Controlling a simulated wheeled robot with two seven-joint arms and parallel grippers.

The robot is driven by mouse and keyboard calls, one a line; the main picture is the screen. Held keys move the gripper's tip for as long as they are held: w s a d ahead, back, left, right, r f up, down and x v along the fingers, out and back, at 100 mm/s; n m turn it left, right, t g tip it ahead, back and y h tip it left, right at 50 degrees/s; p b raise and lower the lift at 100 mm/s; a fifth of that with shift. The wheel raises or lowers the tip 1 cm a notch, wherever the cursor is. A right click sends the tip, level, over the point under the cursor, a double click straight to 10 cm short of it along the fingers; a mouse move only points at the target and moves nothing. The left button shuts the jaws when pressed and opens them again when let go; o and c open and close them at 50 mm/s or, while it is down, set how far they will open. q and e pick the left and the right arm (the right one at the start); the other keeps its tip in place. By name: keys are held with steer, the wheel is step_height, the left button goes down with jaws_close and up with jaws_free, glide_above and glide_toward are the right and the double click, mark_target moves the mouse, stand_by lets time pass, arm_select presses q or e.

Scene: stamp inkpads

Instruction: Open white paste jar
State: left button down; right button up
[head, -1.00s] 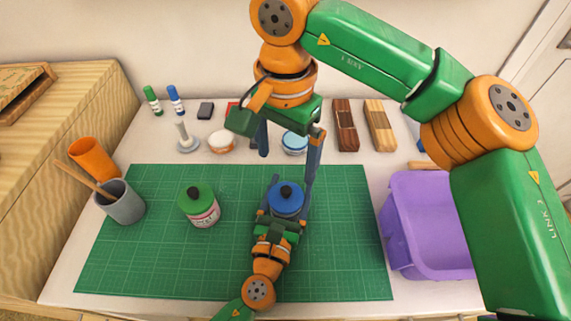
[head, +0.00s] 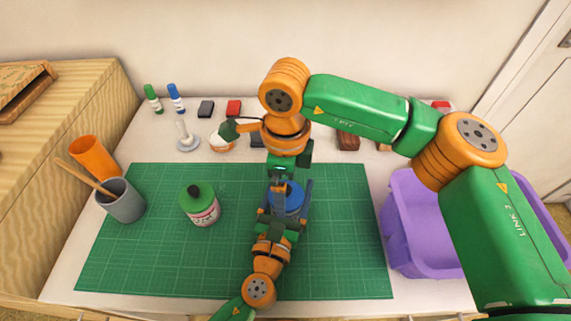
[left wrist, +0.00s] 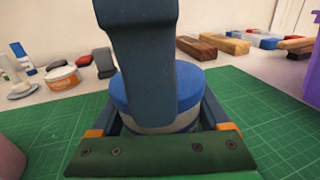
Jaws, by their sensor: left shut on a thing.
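The blue-lidded jar (head: 294,197) stands on the green cutting mat (head: 345,245), partly hidden by my right gripper. In the left wrist view it shows a blue lid over a pale body (left wrist: 190,85). My left gripper (head: 284,205) comes from the front edge, with its fingers on either side of the jar, shut on it. My right gripper (head: 279,185) points down over the lid from above. One of its dark fingers (left wrist: 145,65) covers the jar's middle in the left wrist view. Whether it grips the lid's knob is hidden.
A green-lidded jar (head: 200,206) stands left on the mat. A grey cup (head: 122,202) with sticks and an orange cup (head: 93,158) are farther left. A purple bin (head: 400,225) stands at right. Small pads and blocks line the back. The mat's front right is clear.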

steer(key=shift+f, duration=0.35)
steer(key=shift+c, duration=0.2)
steer(key=c, duration=1.3)
steer(key=shift+r, duration=0.15)
steer(key=shift+r, duration=1)
